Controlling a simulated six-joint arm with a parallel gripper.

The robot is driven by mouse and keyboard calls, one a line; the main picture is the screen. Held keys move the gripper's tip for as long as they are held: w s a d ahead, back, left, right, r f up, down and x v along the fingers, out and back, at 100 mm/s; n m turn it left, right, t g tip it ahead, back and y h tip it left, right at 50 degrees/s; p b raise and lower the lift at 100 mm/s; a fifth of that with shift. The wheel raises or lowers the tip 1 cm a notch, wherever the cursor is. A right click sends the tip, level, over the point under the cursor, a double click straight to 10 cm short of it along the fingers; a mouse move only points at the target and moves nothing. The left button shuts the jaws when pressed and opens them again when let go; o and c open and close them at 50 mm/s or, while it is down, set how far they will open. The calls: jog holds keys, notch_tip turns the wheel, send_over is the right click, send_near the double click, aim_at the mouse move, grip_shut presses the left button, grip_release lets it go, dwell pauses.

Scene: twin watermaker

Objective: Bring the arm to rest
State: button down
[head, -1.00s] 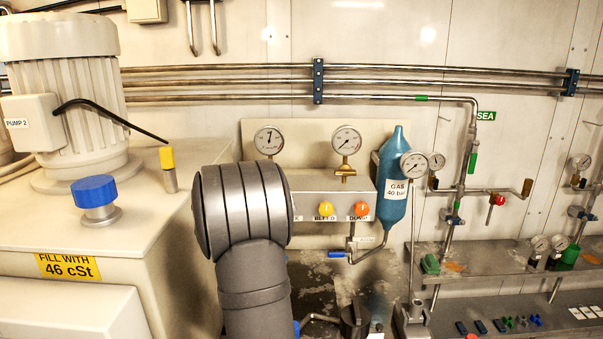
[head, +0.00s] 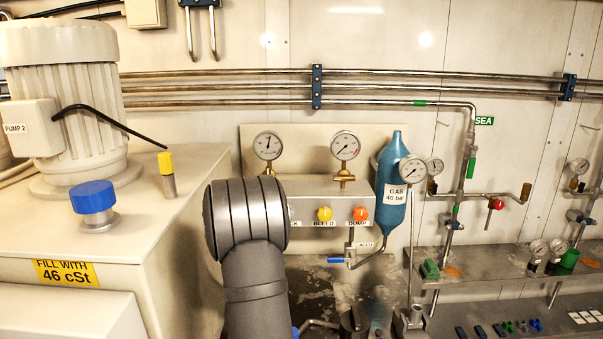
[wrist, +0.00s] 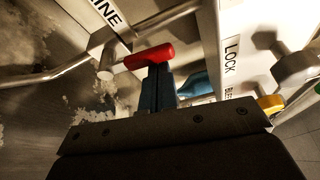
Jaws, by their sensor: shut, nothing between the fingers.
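My gripper (wrist: 158,82) shows in the wrist view as narrow dark fingers, shut with nothing held, above its wide dark body. A red handle (wrist: 150,56) lies just beyond the fingertips; I cannot tell whether they touch. In the head view my grey arm (head: 250,270) rises at the lower centre-left, in front of the panel. My gripper is not visible there.
A valve panel with a yellow knob (head: 324,214) and an orange knob (head: 360,214) stands right of my arm, near a blue gas bottle (head: 392,185). A cream tank (head: 150,222) with a blue cap (head: 93,196) stands left. Pipes and gauges line the wall.

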jog(key=shift+d, duration=0.1)
jog(key=s, duration=0.9)
jog(key=w, duration=0.9)
jog(key=d+f+m+g+y, duration=0.1)
jog(key=d+f+m, duration=0.3)
jog(key=m, duration=0.1)
jog(key=shift+d+g+y, duration=0.3)
jog(key=shift+d, duration=0.1)
